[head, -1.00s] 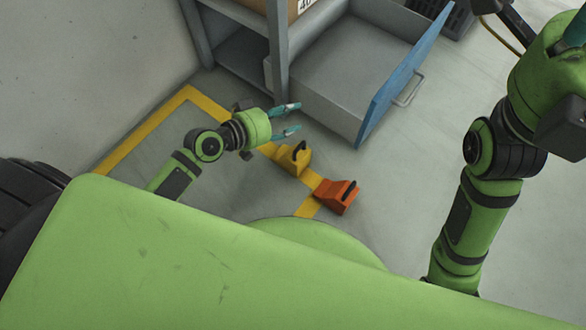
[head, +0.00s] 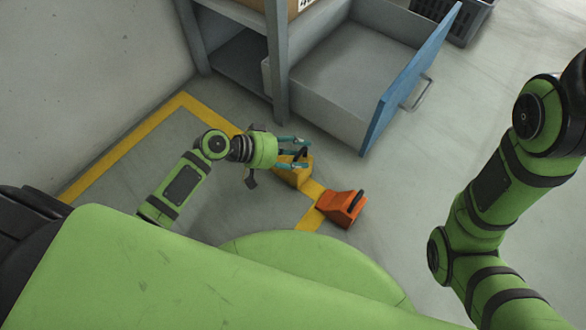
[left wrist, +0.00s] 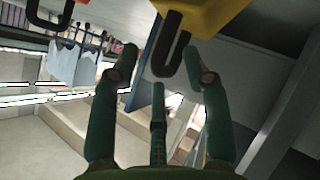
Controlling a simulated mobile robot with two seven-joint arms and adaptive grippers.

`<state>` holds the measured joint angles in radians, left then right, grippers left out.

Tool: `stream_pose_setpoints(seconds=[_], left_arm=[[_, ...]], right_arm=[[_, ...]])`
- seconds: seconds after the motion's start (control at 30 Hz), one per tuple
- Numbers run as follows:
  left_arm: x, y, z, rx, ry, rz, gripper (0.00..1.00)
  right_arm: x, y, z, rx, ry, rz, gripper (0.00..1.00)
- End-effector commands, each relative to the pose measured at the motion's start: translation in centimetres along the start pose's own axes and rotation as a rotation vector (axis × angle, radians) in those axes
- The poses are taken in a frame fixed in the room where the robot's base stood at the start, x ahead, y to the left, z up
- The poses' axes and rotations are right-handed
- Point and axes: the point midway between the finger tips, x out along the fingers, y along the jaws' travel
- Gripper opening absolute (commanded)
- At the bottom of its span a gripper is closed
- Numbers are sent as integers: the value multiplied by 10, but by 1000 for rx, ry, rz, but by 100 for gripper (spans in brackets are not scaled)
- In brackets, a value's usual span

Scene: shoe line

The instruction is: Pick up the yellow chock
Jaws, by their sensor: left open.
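The yellow chock (head: 291,174) sits on the floor on the yellow line, with a black handle (head: 303,154) on its upper side. My left gripper (head: 302,152) is open, with its teal fingers around the handle in the head view. In the left wrist view the yellow chock (left wrist: 216,14) is at the top, and its dark looped handle (left wrist: 169,45) reaches down near the gap between the open fingertips (left wrist: 160,65). I cannot tell whether the fingers touch the handle. My right gripper is outside the views.
An orange chock (head: 341,207) stands just right of the yellow one. A grey cabinet with an open blue-fronted drawer (head: 398,85) is behind the gripper. A dark crate (head: 455,18) is at the far top right. Grey floor is free at right.

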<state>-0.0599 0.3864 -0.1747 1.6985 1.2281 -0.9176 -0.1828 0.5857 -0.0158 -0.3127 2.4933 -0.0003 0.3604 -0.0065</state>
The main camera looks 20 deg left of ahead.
Motion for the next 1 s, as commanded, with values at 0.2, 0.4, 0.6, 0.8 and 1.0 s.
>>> stream_pose_setpoints(seconds=[0.2,0.4,0.6,0.8,1.0], left_arm=[[0,0,0,0,0,-1,39],[0,0,0,0,0,-1,0],[-1,1,-2,2,3,1,0],[-5,6,-6,2,3,1,0],[-18,24,-20,4,4,2,0]], right_arm=[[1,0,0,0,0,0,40],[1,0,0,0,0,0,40],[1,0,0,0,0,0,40],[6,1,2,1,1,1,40],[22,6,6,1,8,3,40]])
